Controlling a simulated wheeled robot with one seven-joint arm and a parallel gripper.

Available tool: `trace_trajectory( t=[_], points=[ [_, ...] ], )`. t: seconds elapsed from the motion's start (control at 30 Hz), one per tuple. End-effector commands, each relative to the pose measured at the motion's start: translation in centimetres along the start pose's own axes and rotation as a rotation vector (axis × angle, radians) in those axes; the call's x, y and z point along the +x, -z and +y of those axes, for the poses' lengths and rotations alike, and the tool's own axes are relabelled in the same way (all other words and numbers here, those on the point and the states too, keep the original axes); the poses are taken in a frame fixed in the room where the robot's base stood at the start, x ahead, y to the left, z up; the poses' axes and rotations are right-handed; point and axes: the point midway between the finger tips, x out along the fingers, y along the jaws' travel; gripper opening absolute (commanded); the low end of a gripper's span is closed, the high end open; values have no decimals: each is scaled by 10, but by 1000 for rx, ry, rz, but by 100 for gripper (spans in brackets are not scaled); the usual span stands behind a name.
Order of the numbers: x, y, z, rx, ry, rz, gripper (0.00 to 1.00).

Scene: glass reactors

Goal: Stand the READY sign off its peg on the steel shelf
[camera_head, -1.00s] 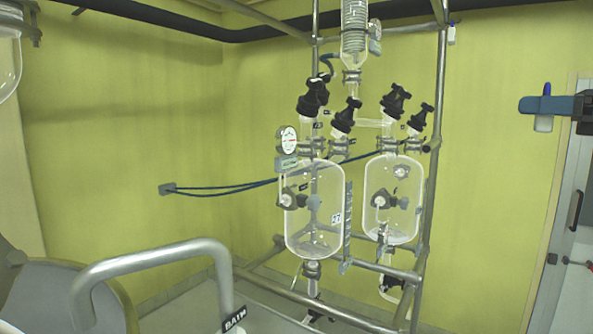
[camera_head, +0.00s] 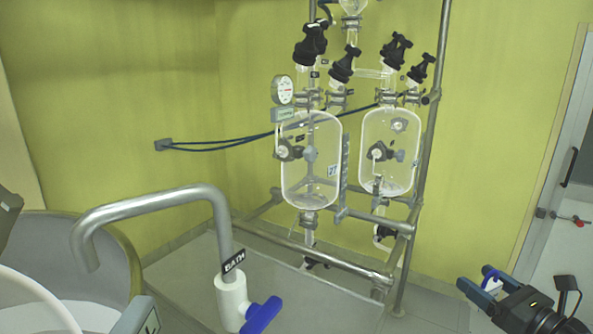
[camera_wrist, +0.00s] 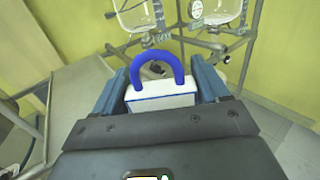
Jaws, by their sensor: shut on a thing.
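My gripper (camera_head: 476,282) is at the lower right of the head view, near the door. In the wrist view my gripper (camera_wrist: 161,82) is shut on a white block-like sign (camera_wrist: 162,101) with a blue trim line and a blue loop on top. The loop stands up between the two fingers. The sign (camera_head: 491,274) also shows in the head view, small and partly hidden by the fingers. No lettering on it is readable. No peg is clear. I cannot tell for certain which surface is the steel shelf; a flat grey surface (camera_head: 262,285) lies below the reactors.
Two glass reactors (camera_head: 311,165) hang on a steel pipe frame (camera_head: 423,180) by the yellow wall. A bent steel pipe (camera_head: 150,202) with a BATH label and blue valve handle (camera_head: 262,313) stands at front left. A door (camera_head: 562,190) is at the right.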

Motion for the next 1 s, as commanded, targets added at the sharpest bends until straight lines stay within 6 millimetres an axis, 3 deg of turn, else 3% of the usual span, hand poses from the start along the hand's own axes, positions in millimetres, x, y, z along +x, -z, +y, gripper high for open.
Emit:
trace_trajectory(
  t=[0.03,0.3,0.5,0.8,1.0],
  points=[
    [-4,20,13,11,21,2,44],
    [-28,115,86,16,159,6,44],
    [-46,170,147,16,250,5,44],
    [-60,207,207,9,313,2,44],
    [-62,212,220,1,316,-1,44]
  ],
)
